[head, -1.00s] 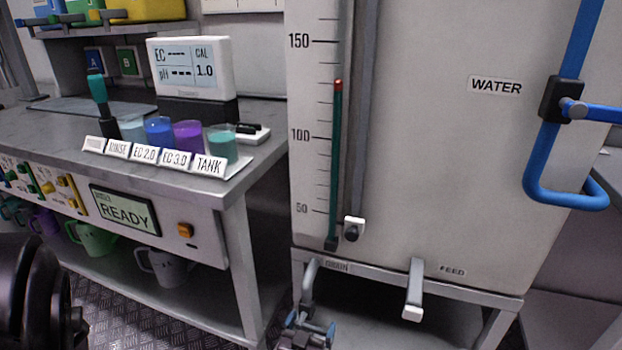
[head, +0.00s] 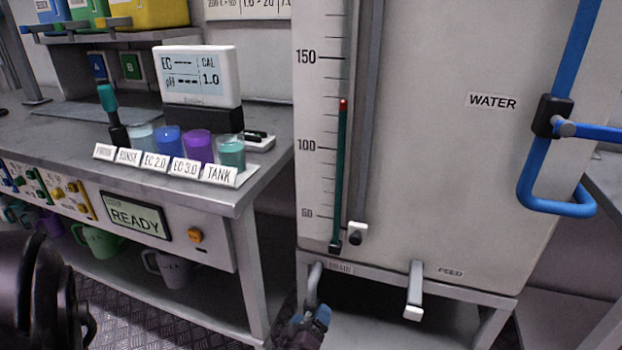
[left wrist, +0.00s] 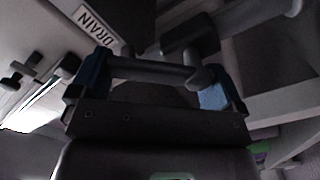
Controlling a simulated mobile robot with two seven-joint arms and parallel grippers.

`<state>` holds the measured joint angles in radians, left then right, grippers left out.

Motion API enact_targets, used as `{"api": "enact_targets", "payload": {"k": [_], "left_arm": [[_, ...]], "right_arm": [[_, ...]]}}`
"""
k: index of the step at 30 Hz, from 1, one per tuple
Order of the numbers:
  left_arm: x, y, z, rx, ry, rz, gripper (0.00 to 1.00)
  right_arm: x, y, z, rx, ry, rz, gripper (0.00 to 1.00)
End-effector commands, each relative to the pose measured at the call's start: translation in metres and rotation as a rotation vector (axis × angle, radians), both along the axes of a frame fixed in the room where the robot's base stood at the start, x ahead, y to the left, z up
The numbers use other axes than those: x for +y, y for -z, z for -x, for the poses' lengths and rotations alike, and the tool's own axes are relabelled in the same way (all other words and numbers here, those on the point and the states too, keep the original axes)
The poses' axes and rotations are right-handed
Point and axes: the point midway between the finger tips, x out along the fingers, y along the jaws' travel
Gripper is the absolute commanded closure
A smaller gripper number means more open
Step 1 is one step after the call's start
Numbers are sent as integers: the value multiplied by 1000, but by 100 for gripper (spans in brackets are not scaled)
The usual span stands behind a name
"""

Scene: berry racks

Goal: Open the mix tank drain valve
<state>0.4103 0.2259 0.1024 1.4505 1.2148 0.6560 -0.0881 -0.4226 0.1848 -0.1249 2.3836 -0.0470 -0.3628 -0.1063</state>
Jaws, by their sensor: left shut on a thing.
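The mix tank (head: 430,170) is the large pale tank with a level scale. Its drain outlet (head: 313,283) is a grey bent pipe under the front left edge, beside a DRAIN label (head: 341,268). My left gripper (head: 316,320) is at the lower end of this pipe, at the bottom of the head view. In the left wrist view, the blue-padded fingers (left wrist: 156,85) are shut on the grey valve handle (left wrist: 150,70), which lies across between them. The DRAIN label (left wrist: 97,24) is close by. The valve body is mostly hidden. My right gripper is not in view.
A grey FEED outlet (head: 414,290) hangs right of the drain. A blue pipe (head: 535,170) runs at the tank's right. A bench (head: 240,190) with labelled cups and a meter (head: 198,78) stands at the left. The floor (head: 110,315) shows below its shelf.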

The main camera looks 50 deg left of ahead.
Motion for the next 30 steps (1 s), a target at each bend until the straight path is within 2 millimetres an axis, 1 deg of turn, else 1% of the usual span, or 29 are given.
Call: {"api": "enact_targets", "payload": {"k": [9, 18, 24, 30], "left_arm": [[7, -2, 5, -156, 0, 257, 48], [14, -1, 10, -288, 0, 473, 48], [18, -1, 11, -351, -1, 574, 48], [19, -1, 12, -388, 0, 634, 48]], "right_arm": [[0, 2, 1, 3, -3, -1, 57], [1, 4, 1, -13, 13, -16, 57], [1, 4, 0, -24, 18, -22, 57], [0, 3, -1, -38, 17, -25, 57]]}}
